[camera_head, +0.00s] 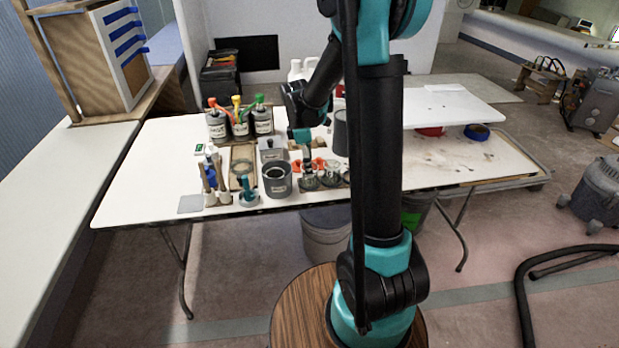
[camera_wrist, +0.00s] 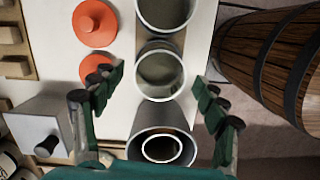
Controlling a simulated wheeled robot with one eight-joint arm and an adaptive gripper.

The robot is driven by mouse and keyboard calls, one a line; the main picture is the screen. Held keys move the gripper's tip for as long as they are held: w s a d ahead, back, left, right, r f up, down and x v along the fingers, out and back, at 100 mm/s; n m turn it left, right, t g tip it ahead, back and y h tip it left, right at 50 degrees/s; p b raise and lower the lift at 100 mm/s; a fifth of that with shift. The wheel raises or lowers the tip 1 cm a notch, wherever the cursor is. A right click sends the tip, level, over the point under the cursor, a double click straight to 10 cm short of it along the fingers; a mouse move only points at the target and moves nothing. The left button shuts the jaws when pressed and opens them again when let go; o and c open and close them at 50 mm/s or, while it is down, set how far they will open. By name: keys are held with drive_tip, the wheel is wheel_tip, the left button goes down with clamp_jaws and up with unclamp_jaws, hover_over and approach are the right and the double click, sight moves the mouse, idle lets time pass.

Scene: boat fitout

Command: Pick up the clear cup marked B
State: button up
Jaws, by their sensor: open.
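Clear cups stand near the front edge of the white table. In the head view one (camera_head: 309,181) is under my gripper (camera_head: 306,165) and another (camera_head: 330,179) is just to its right. In the wrist view a clear cup (camera_wrist: 160,76) lies between the fingertips of my gripper (camera_wrist: 160,84), seen from above. Another clear cup (camera_wrist: 165,10) is at the top edge. No letter B is readable on either cup. My gripper is open, with a finger on each side of the middle cup and no visible grip on it.
A dark grey container (camera_head: 277,183) stands left of the cups; one also shows in the wrist view (camera_wrist: 162,129). Orange discs (camera_wrist: 95,23) lie close left of the cups. Brushes (camera_head: 209,185) and several labelled jars (camera_head: 240,124) are further left. The table's right part is mostly clear.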

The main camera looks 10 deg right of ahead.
wheel_tip(320, 180, down, 2)
drive_tip(key=shift+d+f, duration=0.1)
drive_tip(key=shift+d, duration=0.05)
drive_tip(key=c, duration=1.1)
